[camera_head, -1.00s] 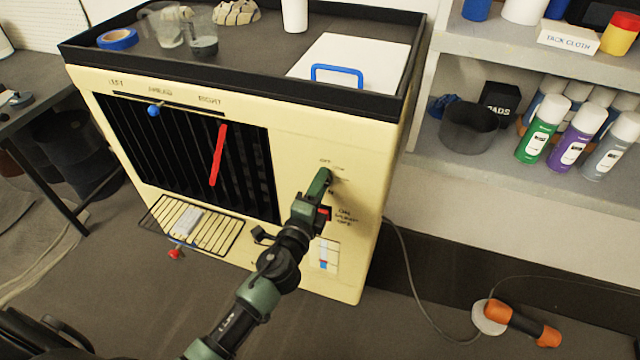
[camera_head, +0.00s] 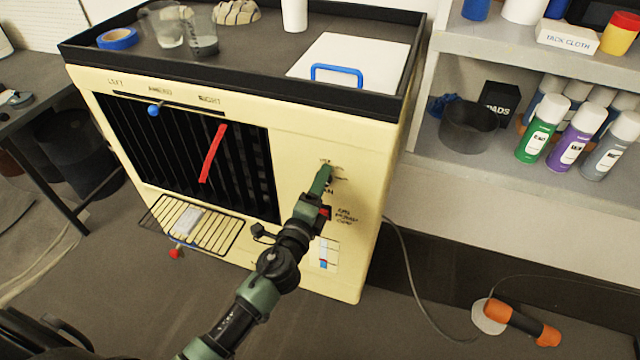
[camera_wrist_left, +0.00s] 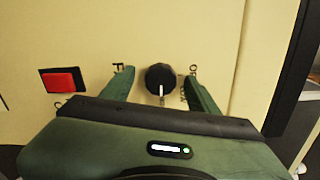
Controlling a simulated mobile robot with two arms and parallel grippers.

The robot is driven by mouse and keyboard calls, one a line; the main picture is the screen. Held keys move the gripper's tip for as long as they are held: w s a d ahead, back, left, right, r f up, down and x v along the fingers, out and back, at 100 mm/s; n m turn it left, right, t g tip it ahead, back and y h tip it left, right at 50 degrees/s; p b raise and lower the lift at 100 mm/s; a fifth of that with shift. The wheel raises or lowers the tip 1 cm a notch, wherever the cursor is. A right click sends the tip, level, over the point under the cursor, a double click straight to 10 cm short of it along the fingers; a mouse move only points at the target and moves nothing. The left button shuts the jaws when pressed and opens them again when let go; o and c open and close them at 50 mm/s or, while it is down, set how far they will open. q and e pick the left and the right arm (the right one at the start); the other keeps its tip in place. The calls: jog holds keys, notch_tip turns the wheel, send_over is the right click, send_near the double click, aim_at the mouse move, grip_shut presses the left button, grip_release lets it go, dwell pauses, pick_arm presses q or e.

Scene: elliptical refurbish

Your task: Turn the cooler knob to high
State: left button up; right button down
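The cooler (camera_head: 300,140) is a cream cabinet with a black grille. Its fan knob, a black round dial with a white pointer line, shows in the left wrist view (camera_wrist_left: 160,78). The pointer points down in that view, toward my gripper's body. Small labels stand around the knob, partly hidden and too small to read fully. My left gripper (camera_head: 325,178) is at the front panel, fingers reaching to the knob. In the wrist view the open fingers (camera_wrist_left: 160,88) stand on either side of the knob, with a small gap on each side. My right gripper is not in view.
A red button (camera_wrist_left: 62,80) sits beside the knob. A red ribbon (camera_head: 211,155) hangs before the grille. The cooler's top tray holds blue tape (camera_head: 117,39), cups and a white lid (camera_head: 345,55). Shelves with spray cans (camera_head: 541,130) stand right.

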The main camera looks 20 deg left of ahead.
pick_arm(q)
jog(key=s+b, duration=0.1)
jog(key=s, duration=0.6)
jog(key=shift+s+a, duration=0.15)
jog(key=shift+s, duration=0.25)
jog(key=s+a+f+n+g+p, duration=0.1)
jog(key=s+f+n+g, duration=0.25)
jog(key=f, duration=0.75)
jog(key=s+a+f+n+g, duration=0.1)
jog(key=s+f+n+g, duration=0.3)
jog(key=f, duration=0.7)
jog(key=s+a+f+n+g+p, duration=0.15)
jog(key=s+f, duration=0.35)
jog(key=f, duration=0.7)
jog(key=s+f+n+g, duration=0.2)
jog(key=s+f, duration=0.3)
jog(key=s, duration=0.5)
jog(key=s+a+f+n+g+p, duration=0.1)
jog(key=s+f+n+g, duration=0.2)
jog(key=s, duration=0.7)
jog(key=s+a+f+n+g, duration=0.1)
jog(key=s+f+n+g, duration=0.2)
jog(key=s+f, duration=0.4)
jog(key=s+n, duration=0.1)
jog(key=s, duration=0.2)
jog(key=shift+s+a+y, duration=0.15)
jog(key=shift+a+y, duration=0.1)
jog(key=shift+y, duration=0.05)
jog(key=shift+f, duration=0.1)
